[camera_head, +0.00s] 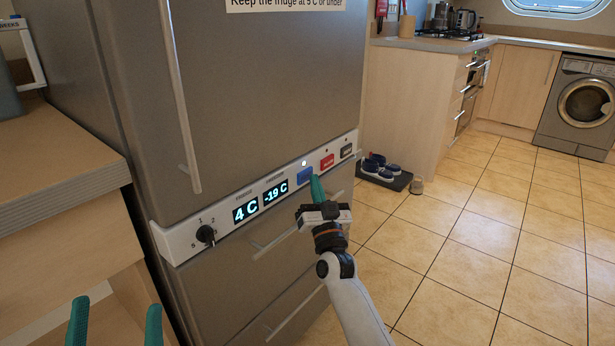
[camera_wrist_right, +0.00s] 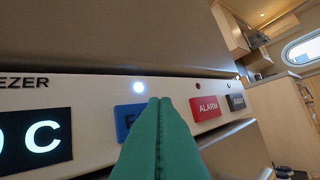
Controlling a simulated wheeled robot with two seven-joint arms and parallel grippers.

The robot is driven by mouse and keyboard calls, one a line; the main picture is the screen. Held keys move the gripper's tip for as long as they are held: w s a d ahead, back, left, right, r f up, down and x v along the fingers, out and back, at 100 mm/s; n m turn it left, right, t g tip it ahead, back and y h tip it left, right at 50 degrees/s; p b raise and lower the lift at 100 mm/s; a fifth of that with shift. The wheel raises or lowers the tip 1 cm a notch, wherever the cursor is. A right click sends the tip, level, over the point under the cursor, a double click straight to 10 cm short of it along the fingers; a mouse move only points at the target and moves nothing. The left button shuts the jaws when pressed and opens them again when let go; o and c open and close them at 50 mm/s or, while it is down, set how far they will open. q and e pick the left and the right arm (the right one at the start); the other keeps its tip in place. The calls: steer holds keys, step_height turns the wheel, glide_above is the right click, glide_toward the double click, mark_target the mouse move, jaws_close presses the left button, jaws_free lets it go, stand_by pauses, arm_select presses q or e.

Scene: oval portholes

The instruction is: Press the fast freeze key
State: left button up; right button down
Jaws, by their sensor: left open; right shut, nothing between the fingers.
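The blue key (camera_head: 304,176) sits on the white control strip of the fridge-freezer, with a lit white lamp (camera_head: 304,163) above it. In the right wrist view the blue key (camera_wrist_right: 127,116) shows only a first letter like "F"; green fingers hide the rest. My right gripper (camera_head: 316,179) is shut and empty. Its fingertips (camera_wrist_right: 160,99) overlap the key's right part; I cannot tell whether they touch it. My left gripper (camera_head: 116,305) is open and empty at the bottom left, away from the strip.
A red ALARM key (camera_wrist_right: 206,107) and a dark key (camera_wrist_right: 236,102) are to the right of the blue key. Displays read 4 C (camera_head: 246,210) and -19 C (camera_head: 276,193); a dial (camera_head: 206,235) is further left. A wooden counter (camera_head: 60,150) stands left. Shoes (camera_head: 378,168) lie on a floor mat.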

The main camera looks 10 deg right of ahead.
arm_select(q)
steer(key=w+f+g+y+p, duration=0.3)
steer(key=w+f+g, duration=0.2)
steer(key=f+g, duration=0.4)
steer(key=shift+a+f+g+y+p, duration=0.3)
steer(key=shift+f+g, duration=0.1)
steer(key=shift+f, duration=1.15)
arm_select(e)
steer(key=shift+s+d, duration=0.9)
steer(key=shift+s, duration=0.3)
steer(key=shift+s+d, duration=0.9)
steer(key=shift+s, duration=0.25)
steer(key=shift+f, duration=0.1)
